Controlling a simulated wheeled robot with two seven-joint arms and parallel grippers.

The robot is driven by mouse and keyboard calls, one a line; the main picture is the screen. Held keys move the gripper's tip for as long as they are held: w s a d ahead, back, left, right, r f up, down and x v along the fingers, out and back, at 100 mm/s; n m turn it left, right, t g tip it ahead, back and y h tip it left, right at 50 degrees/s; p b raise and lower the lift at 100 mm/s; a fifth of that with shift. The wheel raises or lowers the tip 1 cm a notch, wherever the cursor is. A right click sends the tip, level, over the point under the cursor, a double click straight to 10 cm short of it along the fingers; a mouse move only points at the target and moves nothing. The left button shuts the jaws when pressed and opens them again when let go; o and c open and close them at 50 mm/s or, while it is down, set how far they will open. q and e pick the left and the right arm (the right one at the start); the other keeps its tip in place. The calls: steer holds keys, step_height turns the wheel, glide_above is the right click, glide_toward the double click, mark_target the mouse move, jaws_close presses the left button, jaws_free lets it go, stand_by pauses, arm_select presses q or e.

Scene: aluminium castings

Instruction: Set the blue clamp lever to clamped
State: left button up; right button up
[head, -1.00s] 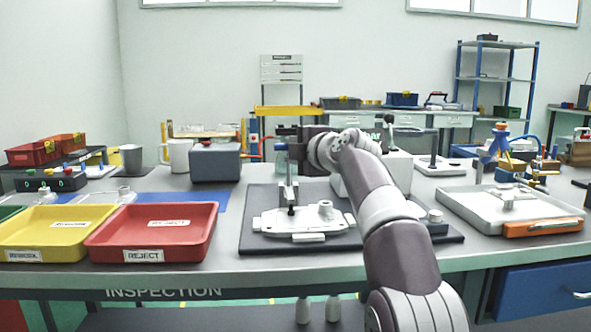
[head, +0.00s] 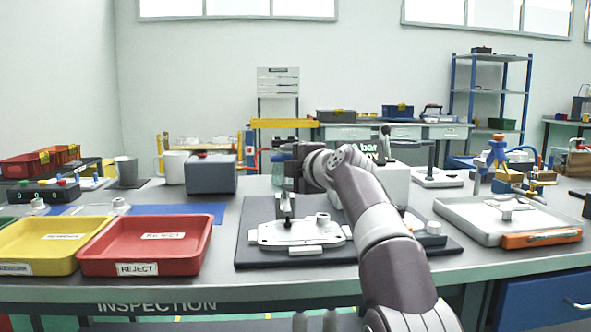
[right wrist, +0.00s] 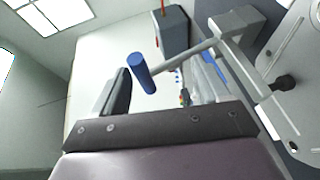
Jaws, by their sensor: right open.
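The blue clamp lever's handle (right wrist: 141,72) shows in the right wrist view, at the end of a grey bar that stands out from the clamp (right wrist: 238,55), away from the casting. The clamp's dark-tipped spindle points towards the pale casting (right wrist: 304,75); I cannot tell whether it touches. My right gripper (head: 285,168) is at the top of the clamp. Its jaws (right wrist: 160,78) are open near the blue handle, not closed on it. My left gripper is out of view.
The casting lies on a dark mat (head: 247,250). A red reject tray (head: 203,240) and yellow tray (head: 20,232) stand left. A grey box (head: 210,175) is behind, a white box (head: 398,188) behind my arm. A grey tray (head: 455,215) with an orange handle is right.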

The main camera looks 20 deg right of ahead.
steer(key=b+v, duration=0.3)
steer(key=v, duration=0.9)
steer(key=shift+s, duration=0.25)
